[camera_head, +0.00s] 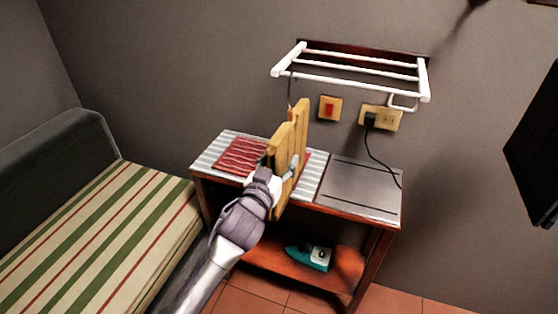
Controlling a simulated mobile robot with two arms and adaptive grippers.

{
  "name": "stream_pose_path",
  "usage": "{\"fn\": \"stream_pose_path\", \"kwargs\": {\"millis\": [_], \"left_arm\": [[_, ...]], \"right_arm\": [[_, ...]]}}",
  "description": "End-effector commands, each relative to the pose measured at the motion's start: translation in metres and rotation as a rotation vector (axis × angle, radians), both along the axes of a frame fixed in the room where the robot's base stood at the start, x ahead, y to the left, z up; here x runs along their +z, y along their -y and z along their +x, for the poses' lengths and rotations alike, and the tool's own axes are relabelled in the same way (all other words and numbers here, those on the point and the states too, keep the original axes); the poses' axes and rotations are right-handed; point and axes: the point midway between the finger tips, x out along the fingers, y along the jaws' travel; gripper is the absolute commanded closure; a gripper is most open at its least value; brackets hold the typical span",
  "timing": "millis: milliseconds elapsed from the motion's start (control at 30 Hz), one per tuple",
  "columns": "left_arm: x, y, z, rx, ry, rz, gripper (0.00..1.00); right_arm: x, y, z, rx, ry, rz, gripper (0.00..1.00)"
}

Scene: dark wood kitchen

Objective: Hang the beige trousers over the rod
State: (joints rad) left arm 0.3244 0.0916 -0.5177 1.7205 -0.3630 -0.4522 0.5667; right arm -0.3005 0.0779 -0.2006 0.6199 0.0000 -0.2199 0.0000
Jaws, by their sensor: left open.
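The beige trousers (285,150) show as two stiff, upright yellow-tan panels over the small table, below the white wall rack. The rack's front rod (350,86) runs across above and to the right of them. The trousers are apart from the rod in the picture. My left gripper (279,174) is open, right at the lower part of the trousers, with its fingers partly hidden by the cloth. I cannot tell whether the fingers touch it. My right gripper is not in view.
The small wooden table (375,218) carries a striped cloth (212,155), a red cloth (240,154) and a grey panel (360,188). A teal iron (310,257) is on its lower shelf. A plugged cord (372,145) hangs below the rack. A striped bed (95,235) is at left.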

Motion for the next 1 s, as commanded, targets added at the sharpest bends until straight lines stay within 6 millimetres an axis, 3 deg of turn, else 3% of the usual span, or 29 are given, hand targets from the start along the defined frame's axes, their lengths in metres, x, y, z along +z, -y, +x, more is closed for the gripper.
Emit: {"fn": "stream_pose_path", "kwargs": {"millis": [167, 500, 700, 1000], "left_arm": [[-0.002, -0.003, -0.009, 0.0, -0.003, 0.001, 0.4], [-0.002, -0.024, -0.074, -0.001, -0.001, -0.001, 0.4], [-0.001, -0.034, -0.104, 0.0, 0.0, -0.001, 0.4], [-0.002, -0.038, -0.114, 0.0, -0.002, 0.002, 0.4]], "right_arm": [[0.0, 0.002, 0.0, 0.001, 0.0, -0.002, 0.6], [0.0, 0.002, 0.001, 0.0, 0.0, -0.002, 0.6], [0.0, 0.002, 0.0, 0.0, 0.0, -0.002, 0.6], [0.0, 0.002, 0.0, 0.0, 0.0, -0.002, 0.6]]}}
